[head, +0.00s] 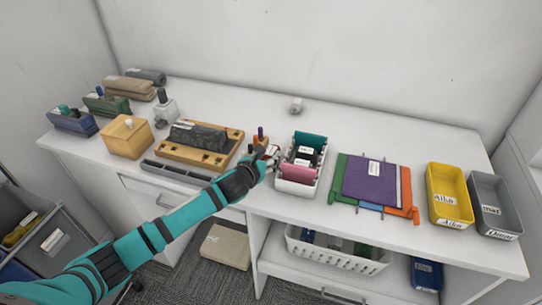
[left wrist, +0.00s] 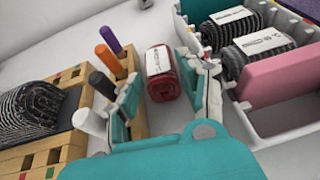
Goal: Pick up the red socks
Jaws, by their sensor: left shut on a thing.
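The red socks (left wrist: 166,88) are a rolled bundle with a white paper label around them, seen in the left wrist view. My left gripper (left wrist: 160,78) has a finger on each side of the roll and is shut on it. In the head view my left gripper (head: 268,157) is over the white table top, between the wooden pen holder and the white divided bin. The socks are mostly hidden there by the gripper. I cannot tell whether the roll touches the table. My right gripper is not in view.
Close on the right stands the white bin (head: 298,188) with grey rolls and pink and teal items. Farther right lie a purple folder (head: 372,188), a yellow bin (head: 448,205) and a grey bin (head: 494,215).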

